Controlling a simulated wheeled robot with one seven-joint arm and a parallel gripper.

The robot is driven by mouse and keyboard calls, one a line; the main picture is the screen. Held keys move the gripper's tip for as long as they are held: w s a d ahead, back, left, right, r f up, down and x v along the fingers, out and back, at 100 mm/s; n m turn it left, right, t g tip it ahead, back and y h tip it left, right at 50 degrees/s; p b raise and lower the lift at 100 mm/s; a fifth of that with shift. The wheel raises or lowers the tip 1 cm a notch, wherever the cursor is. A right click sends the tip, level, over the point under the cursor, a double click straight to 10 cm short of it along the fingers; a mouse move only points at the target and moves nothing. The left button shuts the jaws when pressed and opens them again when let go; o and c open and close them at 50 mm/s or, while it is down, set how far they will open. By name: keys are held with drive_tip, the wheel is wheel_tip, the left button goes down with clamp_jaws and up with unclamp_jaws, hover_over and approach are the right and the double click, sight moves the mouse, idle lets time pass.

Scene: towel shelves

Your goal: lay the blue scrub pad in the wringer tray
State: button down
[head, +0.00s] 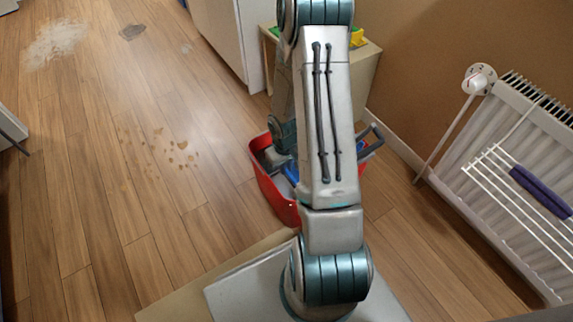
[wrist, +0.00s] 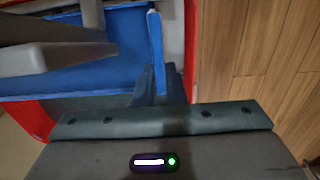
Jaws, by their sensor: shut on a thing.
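The red bucket (head: 268,187) stands on the floor behind my arm, which hides its middle. The blue wringer tray (wrist: 112,35) lies inside the red rim in the wrist view. My gripper (wrist: 160,78) is over the bucket, pointing into it, and its fingers are close together. A narrow blue piece with a pale speckled edge (wrist: 156,38) shows at the fingertips; it looks like the blue scrub pad seen edge-on, gripped. Whether the pad touches the tray is unclear. In the head view my arm hides the gripper and the pad.
A grey wringer part (wrist: 40,55) juts in from the left in the wrist view. A small cabinet (head: 367,72) with green and yellow things stands behind the bucket. A white radiator and rack (head: 500,185) are at right. Open wooden floor lies left, with brown spots (head: 180,146).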

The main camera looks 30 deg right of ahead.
drive_tip(key=shift+f, duration=0.25)
drive_tip(key=shift+f+b, duration=1.1)
drive_tip(key=shift+f, duration=0.05)
drive_tip(key=shift+f+b, duration=0.6)
drive_tip(key=shift+f, duration=0.25)
idle(0.7)
drive_tip(key=c, duration=1.4)
unclamp_jaws()
drive_tip(key=s+a+r+t+h+p, duration=0.15)
drive_tip(key=r+p, duration=0.95)
drive_tip(key=r, duration=1.2)
drive_tip(key=s+a+r+p, duration=0.25)
drive_tip(key=r+p, duration=0.95)
drive_tip(key=r, duration=1)
drive_tip(key=s+a+r+p, duration=0.2)
drive_tip(key=r+p, duration=0.3)
drive_tip(key=r, duration=0.4)
drive_tip(key=s+a+r+t+y+p, duration=0.1)
drive_tip(key=s+a+r+p, duration=0.2)
drive_tip(key=r, duration=0.6)
drive_tip(key=s+a+r+m+p, duration=0.1)
drive_tip(key=s+a+r+p, duration=0.2)
drive_tip(key=r+p, duration=0.5)
drive_tip(key=shift+s+r, duration=0.65)
drive_tip(key=shift+s, duration=0.1)
